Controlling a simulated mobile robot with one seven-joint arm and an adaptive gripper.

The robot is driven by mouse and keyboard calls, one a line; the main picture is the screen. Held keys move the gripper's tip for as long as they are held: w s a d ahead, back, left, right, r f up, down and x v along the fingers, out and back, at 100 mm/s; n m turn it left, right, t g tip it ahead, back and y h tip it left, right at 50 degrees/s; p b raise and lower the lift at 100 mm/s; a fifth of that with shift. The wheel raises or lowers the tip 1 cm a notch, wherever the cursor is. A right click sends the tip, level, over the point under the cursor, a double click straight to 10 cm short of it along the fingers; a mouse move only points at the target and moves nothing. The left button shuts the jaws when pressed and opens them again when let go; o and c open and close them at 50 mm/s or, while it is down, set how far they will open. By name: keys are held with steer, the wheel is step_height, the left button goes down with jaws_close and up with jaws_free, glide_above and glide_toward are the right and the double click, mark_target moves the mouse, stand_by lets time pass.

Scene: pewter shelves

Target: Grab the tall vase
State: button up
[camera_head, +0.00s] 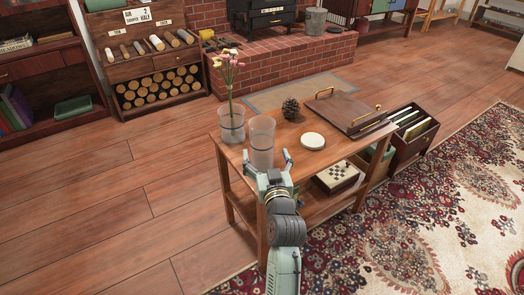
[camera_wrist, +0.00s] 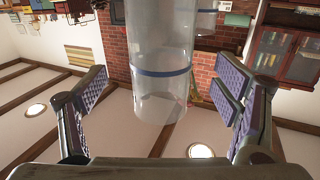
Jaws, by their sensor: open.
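The tall vase (camera_head: 262,140) is clear glass with a blue band and stands upright and empty on the front left of the wooden table. My gripper (camera_head: 267,160) is at the near side of this vase, with its fingers spread to the left and right. In the wrist view the tall vase (camera_wrist: 158,45) stands between the two padded fingers of my gripper (camera_wrist: 160,88), with a visible gap on each side. The wrist picture looks upside down. Whether the palm touches the glass I cannot tell.
A second glass vase (camera_head: 231,124) with flowers stands close by, left of the tall one. The table (camera_head: 283,148) also bears a pinecone (camera_head: 291,109), a round white disc (camera_head: 312,141) and a wooden tray (camera_head: 345,110). A patterned rug (camera_head: 440,215) lies at the right.

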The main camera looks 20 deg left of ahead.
steer(key=shift+p+x, duration=0.85)
steer(key=shift+x, duration=2.25)
steer(key=shift+c, duration=0.3)
steer(key=c, duration=1.5)
